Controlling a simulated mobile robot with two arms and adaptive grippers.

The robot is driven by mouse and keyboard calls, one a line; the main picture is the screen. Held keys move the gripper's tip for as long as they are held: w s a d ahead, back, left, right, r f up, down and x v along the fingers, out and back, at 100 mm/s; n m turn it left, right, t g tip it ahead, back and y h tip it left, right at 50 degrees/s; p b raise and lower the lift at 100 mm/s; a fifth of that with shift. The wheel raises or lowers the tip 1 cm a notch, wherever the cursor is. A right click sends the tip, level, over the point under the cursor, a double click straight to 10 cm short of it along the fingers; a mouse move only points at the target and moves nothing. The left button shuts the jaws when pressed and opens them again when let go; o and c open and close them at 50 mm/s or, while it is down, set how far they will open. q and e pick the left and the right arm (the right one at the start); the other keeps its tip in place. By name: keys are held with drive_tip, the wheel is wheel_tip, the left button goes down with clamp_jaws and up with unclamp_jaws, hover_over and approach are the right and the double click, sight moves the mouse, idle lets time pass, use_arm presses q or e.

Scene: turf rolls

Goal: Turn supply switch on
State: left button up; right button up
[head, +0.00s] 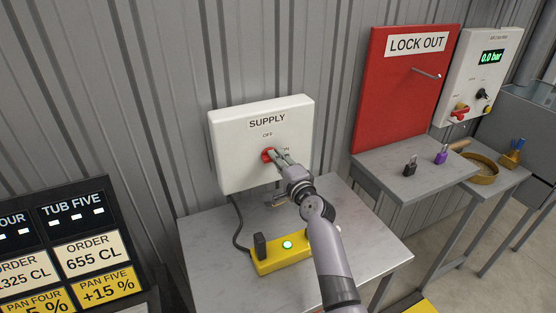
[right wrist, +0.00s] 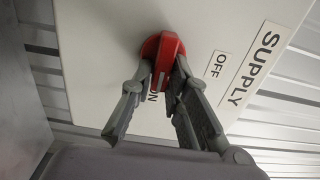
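The supply switch is a red knob (head: 268,155) on a white box (head: 230,165) labelled SUPPLY, fixed on the corrugated wall. OFF is printed above the knob and ON to its right. My right gripper (head: 275,155) is at the knob. In the right wrist view, its two fingers (right wrist: 158,82) stand on either side of the red knob (right wrist: 160,50) and seem to touch it. A pale mark on the knob's grip faces the ON label, which is partly hidden. My left gripper is not in view.
A grey table (head: 205,245) below the box bears a yellow block (head: 275,262) with a lit button and a dark upright piece. At right are a red LOCK OUT board (head: 395,100), a shelf with padlocks, and a panel reading 0.0 bar (head: 491,57). Order signs stand at left.

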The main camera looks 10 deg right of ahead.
drive_tip(key=o, duration=0.3)
drive_tip(key=shift+o, duration=0.2)
drive_tip(key=s+d, duration=0.2)
drive_tip(key=s, duration=1)
drive_tip(key=shift+d, duration=0.15)
drive_tip(key=shift+f, duration=0.1)
